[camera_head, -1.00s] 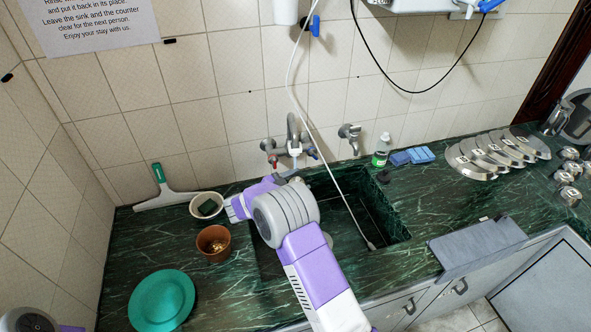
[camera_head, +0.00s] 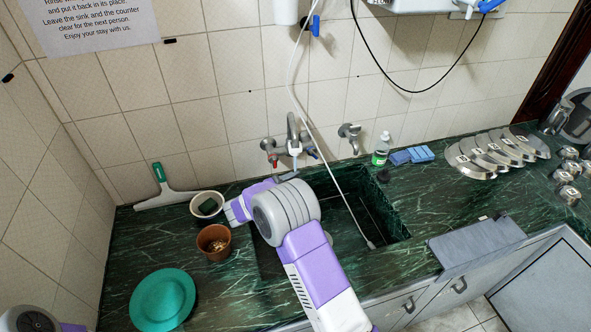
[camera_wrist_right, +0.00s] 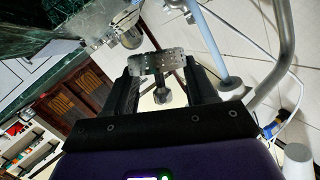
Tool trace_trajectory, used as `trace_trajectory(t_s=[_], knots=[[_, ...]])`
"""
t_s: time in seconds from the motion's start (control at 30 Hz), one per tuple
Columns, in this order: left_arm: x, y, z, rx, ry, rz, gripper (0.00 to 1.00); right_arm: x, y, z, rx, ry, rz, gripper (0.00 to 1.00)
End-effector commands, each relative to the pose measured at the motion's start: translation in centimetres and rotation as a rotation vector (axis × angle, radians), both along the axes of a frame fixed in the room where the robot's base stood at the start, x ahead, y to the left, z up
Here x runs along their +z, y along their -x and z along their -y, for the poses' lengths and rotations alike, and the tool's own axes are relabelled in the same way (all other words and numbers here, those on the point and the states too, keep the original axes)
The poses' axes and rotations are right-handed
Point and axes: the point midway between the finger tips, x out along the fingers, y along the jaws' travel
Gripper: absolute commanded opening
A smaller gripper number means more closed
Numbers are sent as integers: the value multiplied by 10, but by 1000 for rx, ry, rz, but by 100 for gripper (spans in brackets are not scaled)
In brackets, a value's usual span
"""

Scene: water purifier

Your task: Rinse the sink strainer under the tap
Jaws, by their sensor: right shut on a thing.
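In the right wrist view my right gripper (camera_wrist_right: 162,92) is shut on the sink strainer (camera_wrist_right: 157,62), a metal piece with holes and a short stem. In the head view my right arm reaches over the sink (camera_head: 376,205); its fingers and the strainer are mostly hidden behind the wrist. The tap (camera_head: 293,128) is on the wall behind the sink, just beyond my wrist. In the right wrist view a pale bluish column (camera_wrist_right: 216,48) passes close right of the strainer; I cannot tell whether it is water. My left gripper is out of view.
A brown pot (camera_head: 214,243), a white bowl (camera_head: 196,208) with a dark item, and a green plate (camera_head: 162,302) stand left of the sink. A squeegee (camera_head: 163,190) lies behind. A soap bottle (camera_head: 381,150), blue sponges (camera_head: 411,155) and several metal lids (camera_head: 470,160) are right.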

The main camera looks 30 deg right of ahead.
Motion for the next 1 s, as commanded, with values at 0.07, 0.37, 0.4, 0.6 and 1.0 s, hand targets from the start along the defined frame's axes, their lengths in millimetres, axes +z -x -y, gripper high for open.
trace_trajectory(t_s=[0.07, 0.37, 0.4, 0.6, 1.0], knots=[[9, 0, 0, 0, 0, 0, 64, 10, 5, -2, 0, 0, 1, 27], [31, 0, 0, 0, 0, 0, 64, 34, 23, -11, 1, -1, 0, 27], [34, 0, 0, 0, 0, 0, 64, 36, 25, -12, 1, 0, -1, 27], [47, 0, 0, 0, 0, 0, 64, 52, 37, -17, 1, 0, 0, 27], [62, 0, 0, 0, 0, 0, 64, 68, 52, -24, 1, 0, 0, 27]])
